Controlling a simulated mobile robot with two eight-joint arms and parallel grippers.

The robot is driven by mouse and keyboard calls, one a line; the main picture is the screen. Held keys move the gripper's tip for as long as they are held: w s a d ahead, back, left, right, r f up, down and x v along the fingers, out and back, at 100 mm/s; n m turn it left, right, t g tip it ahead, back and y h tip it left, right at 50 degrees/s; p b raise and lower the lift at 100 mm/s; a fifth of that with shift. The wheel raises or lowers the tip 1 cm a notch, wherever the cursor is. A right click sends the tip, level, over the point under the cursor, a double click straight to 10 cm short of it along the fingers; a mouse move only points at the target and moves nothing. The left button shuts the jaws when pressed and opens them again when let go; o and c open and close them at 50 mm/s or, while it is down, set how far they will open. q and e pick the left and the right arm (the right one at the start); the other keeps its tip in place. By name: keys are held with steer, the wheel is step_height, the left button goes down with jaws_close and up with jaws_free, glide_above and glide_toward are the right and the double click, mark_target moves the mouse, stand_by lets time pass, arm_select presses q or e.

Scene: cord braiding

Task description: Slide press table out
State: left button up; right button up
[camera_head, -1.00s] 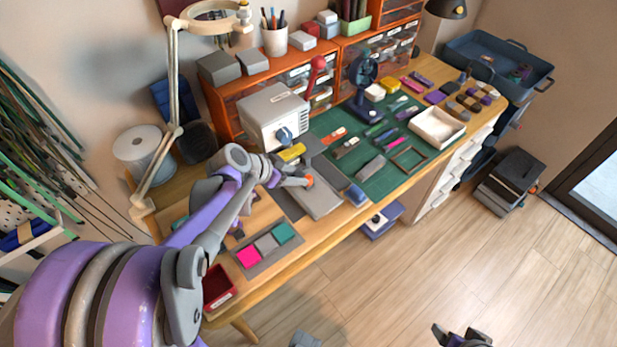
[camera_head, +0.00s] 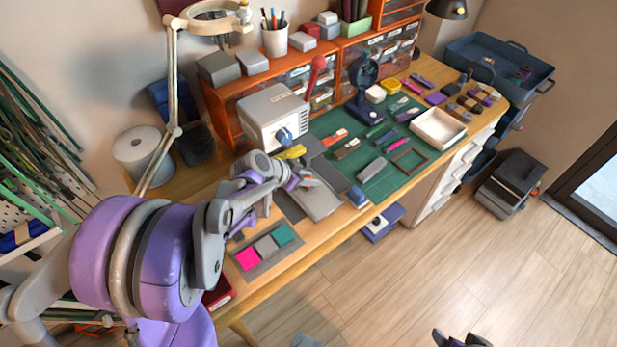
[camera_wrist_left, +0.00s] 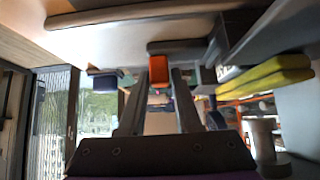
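The press (camera_head: 275,116) is a light grey box with a red-knobbed lever, standing at the table's back edge. Its press table (camera_head: 322,204) is a flat grey plate lying in front of it. My left gripper (camera_head: 308,182) is over the plate, its tips close to its surface. In the left wrist view an orange block (camera_wrist_left: 160,76) shows between the tips of the two separated fingers. I cannot tell whether they touch it. In the head view my gripper hides that block. My right gripper (camera_head: 458,338) is at the bottom edge, fingers apart, over the floor.
A blue block (camera_head: 357,196) sits right of the plate. A green mat (camera_head: 408,180) with small tools is further right. A tray of coloured squares (camera_head: 262,246) lies in front. The floor at right is mostly clear.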

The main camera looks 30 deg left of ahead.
arm_select(q)
jaws_close()
steer(key=s+d, duration=0.1)
steer(key=d, duration=0.3)
steer(key=s+d, duration=0.2)
steer(key=d, duration=0.2)
steer(key=s+d, duration=0.2)
steer(key=d, duration=0.2)
steer(key=shift+d, duration=0.1)
steer(key=shift+o, duration=2.4)
jaws_free()
steer(key=shift+s, duration=0.1)
steer(key=p+v, duration=0.3)
steer(key=v, duration=0.7)
steer(key=shift+s+r, duration=0.2)
steer(key=shift+r, duration=0.15)
